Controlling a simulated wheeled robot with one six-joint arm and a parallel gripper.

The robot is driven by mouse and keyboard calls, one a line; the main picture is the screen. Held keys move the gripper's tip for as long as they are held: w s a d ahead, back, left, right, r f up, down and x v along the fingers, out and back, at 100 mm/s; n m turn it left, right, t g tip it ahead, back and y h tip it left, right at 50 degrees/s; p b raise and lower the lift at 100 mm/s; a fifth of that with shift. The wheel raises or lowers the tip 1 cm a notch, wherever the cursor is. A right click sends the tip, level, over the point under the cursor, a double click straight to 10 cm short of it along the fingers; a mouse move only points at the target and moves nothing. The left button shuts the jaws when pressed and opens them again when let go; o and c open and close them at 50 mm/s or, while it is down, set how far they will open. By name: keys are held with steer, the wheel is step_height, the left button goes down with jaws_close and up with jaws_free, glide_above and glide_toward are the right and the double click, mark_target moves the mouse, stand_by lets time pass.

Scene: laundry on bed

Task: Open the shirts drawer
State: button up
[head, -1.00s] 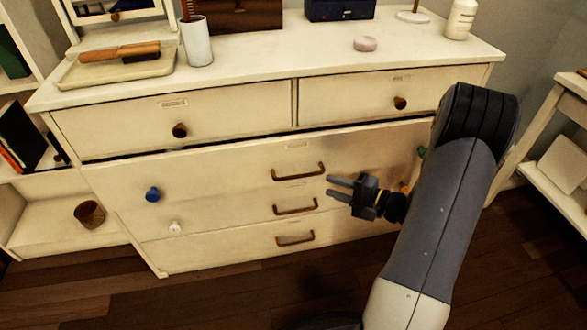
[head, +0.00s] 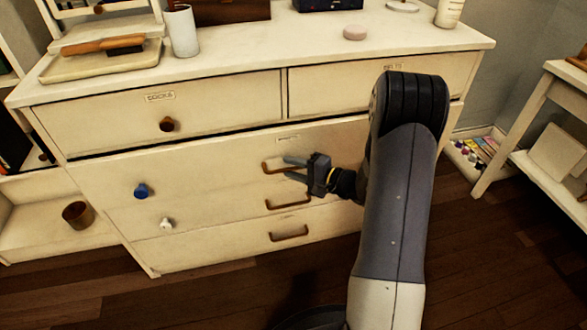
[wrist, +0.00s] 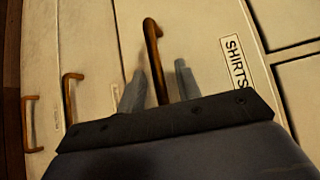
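The shirts drawer (head: 220,160) is the wide cream drawer just below the top row of the dresser; it looks closed. Its SHIRTS label (wrist: 234,63) reads clearly in the wrist view. Its brown bar handle (head: 267,168) also shows in the wrist view (wrist: 152,45). My gripper (head: 291,168) is open at this handle, one finger above the bar and one below. In the wrist view the bar runs between the two fingers (wrist: 160,75); I cannot tell whether either finger touches it. The handle's right part is hidden behind my gripper in the head view.
Two lower drawers have their own handles (head: 288,203) (head: 289,236). A blue knob (head: 141,191) and a white knob (head: 166,223) sit at left. The dresser top (head: 270,55) holds a tray (head: 100,63) and a cup (head: 182,32). A side table (head: 530,110) stands right. The floor in front is clear.

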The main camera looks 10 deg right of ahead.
steer(key=shift+c, duration=0.4)
jaws_close()
steer(key=shift+s, duration=0.1)
